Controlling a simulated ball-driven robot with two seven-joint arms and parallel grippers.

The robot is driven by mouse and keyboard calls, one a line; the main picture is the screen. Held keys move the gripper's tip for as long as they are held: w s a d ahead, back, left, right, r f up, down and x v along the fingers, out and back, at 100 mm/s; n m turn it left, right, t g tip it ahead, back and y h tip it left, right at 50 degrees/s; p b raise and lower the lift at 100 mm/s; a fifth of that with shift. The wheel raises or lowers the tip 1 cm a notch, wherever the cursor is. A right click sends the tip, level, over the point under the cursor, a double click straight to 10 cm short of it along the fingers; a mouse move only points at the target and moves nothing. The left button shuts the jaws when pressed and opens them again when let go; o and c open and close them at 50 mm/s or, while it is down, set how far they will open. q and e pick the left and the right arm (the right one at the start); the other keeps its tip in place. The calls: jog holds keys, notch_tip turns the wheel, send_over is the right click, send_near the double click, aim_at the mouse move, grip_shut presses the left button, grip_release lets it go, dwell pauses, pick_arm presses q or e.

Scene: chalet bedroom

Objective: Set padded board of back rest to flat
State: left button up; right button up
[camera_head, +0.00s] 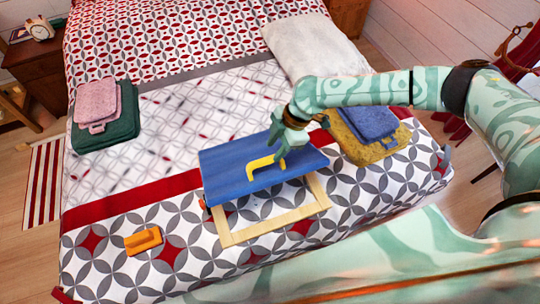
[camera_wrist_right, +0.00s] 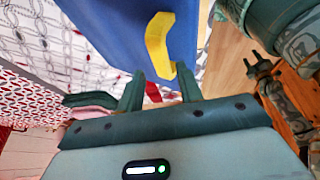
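The back rest lies on the bed. Its blue padded board (camera_head: 228,172) is tilted up over a light wooden frame (camera_head: 270,232), with the frame's near part uncovered. A yellow handle (camera_head: 266,164) is on the board; board (camera_wrist_right: 115,25) and handle (camera_wrist_right: 157,42) also show in the wrist view. My right gripper (camera_head: 281,143) is at the handle's upper end. In the wrist view its fingers (camera_wrist_right: 161,82) are apart, with the handle's end close to the tips, between them; contact is unclear. What looks like my left gripper (camera_wrist_right: 252,65) shows small at the wrist view's right.
An orange block (camera_head: 143,240) lies on the bed to the left of the frame. Folded pink and green cloths (camera_head: 104,130) lie at left, blue and yellow ones (camera_head: 372,128) to the right of the board. A white pillow (camera_head: 315,45) lies behind. A nightstand (camera_head: 45,75) stands at far left.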

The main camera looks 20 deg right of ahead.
aim_at(268, 159)
jog(key=x, duration=0.4)
jog(key=shift+f+b, duration=0.1)
jog(key=shift+b, duration=0.25)
